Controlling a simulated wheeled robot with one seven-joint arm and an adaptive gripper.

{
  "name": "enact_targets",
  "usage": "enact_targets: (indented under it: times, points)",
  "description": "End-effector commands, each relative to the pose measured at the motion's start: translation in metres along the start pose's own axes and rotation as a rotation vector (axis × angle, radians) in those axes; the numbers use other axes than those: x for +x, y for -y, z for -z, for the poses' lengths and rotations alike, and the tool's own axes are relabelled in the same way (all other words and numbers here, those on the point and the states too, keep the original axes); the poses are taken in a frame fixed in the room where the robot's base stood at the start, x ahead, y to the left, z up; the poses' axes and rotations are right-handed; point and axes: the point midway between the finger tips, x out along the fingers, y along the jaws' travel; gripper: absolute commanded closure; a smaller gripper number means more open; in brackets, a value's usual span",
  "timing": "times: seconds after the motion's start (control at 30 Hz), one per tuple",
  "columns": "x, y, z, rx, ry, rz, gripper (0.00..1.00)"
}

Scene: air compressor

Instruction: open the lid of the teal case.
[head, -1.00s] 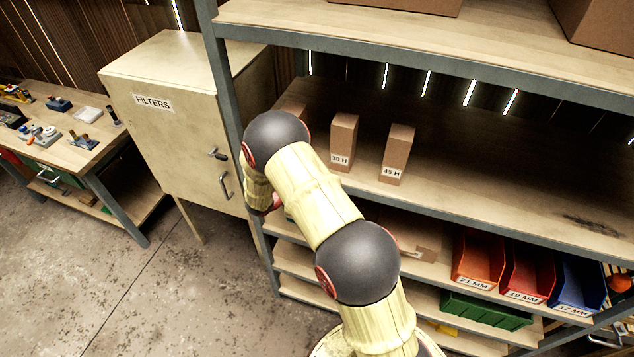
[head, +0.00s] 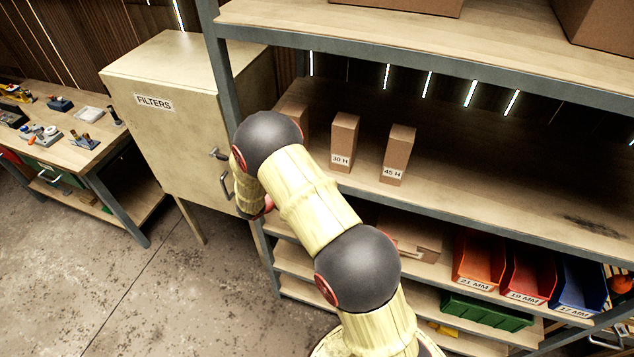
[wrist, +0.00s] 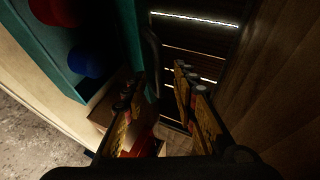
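The teal case (wrist: 42,55) shows in the upper left of the wrist view, cut off by the picture's edge and partly in shadow. A red round part and a blue round part (wrist: 88,60) show against it. A dark curved bar (wrist: 152,55) shows to its right, just beyond the fingers. My gripper (wrist: 160,78) is open, with a gap between its two fingers and nothing seen between them. It is to the right of the case in the wrist view. In the head view my arm hides the gripper, and I cannot make out the case.
Two cardboard boxes (head: 345,142) (head: 397,154) stand on the wooden shelf (head: 480,175). Coloured bins (head: 478,262) sit below at the right. A filters cabinet (head: 165,110) stands left of my arm, close to it. The floor (head: 130,290) at the lower left is clear.

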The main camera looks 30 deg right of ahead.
Motion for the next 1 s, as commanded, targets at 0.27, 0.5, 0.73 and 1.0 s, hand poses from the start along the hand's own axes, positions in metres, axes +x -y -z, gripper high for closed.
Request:
enact_targets:
  times: [0.27,0.5,0.73,1.0]
  points:
    - [-0.058,0.000,-0.001,-0.001,0.003,0.001,0.72]
    - [-0.084,-0.001,0.000,-0.001,0.000,0.000,0.72]
    - [-0.087,-0.001,0.000,-0.001,-0.001,0.000,0.72]
    - [-0.081,-0.007,0.000,0.002,-0.006,-0.001,0.81]
